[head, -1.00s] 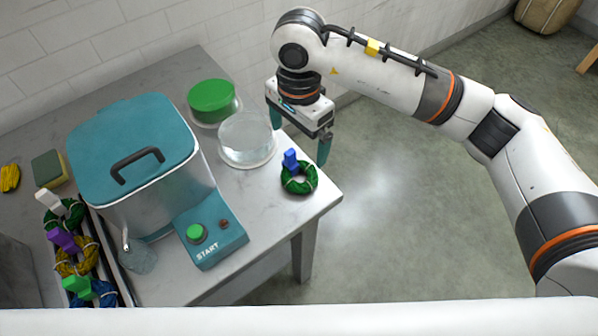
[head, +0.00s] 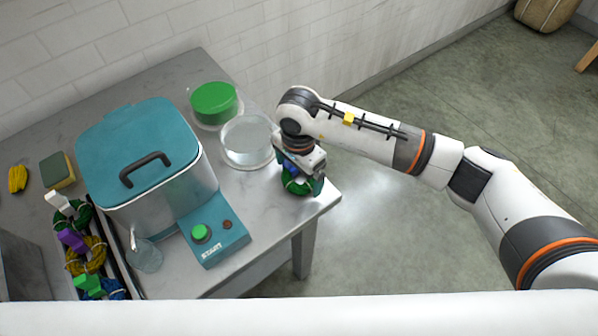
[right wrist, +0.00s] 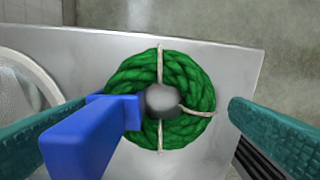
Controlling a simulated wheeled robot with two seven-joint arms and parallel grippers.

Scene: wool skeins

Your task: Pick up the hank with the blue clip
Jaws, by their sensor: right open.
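The hank with the blue clip is a green wool ring (head: 297,187) tied with pale string, lying near the right front corner of the table. Its blue clip (right wrist: 85,140) rises toward the camera in the right wrist view, where the green wool (right wrist: 190,80) lies between my fingers. My right gripper (head: 300,181) is open directly over the hank, pointing down, with one teal finger on each side. The gripper partly hides the hank in the head view. My left gripper is not in view.
A teal-lidded vat (head: 150,190) with a start panel (head: 222,243) stands to the left. Other clipped hanks (head: 86,255) lie in a rack at far left. The table edge is near.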

